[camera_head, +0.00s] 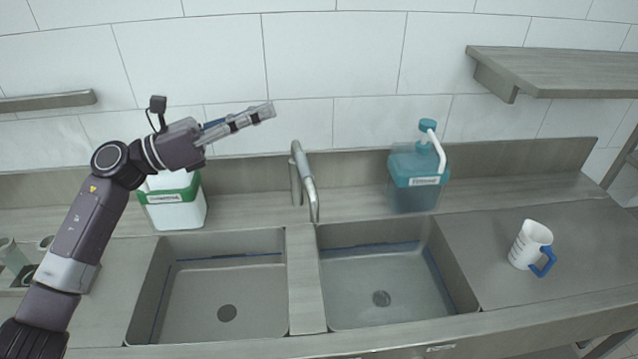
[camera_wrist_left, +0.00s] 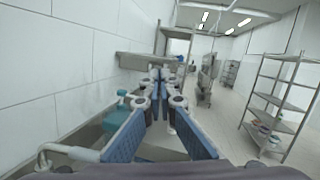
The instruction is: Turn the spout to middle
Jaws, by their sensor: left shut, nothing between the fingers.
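The metal spout (camera_head: 306,176) stands behind the divider between the two sinks. It points forward and slightly right, with its tip near the divider's right edge. My left gripper (camera_head: 270,112) is shut and empty, raised above and to the left of the spout, apart from it. In the left wrist view the shut gripper (camera_wrist_left: 161,72) points along the wall, and the spout (camera_wrist_left: 62,150) shows at the lower left. My right gripper is not in view.
Two sinks, left (camera_head: 228,285) and right (camera_head: 385,285), flank the divider (camera_head: 304,285). A green-and-white container (camera_head: 178,212) stands behind the left sink, a teal pump bottle (camera_head: 415,180) behind the right. A white jug with a blue handle (camera_head: 530,245) stands on the right counter.

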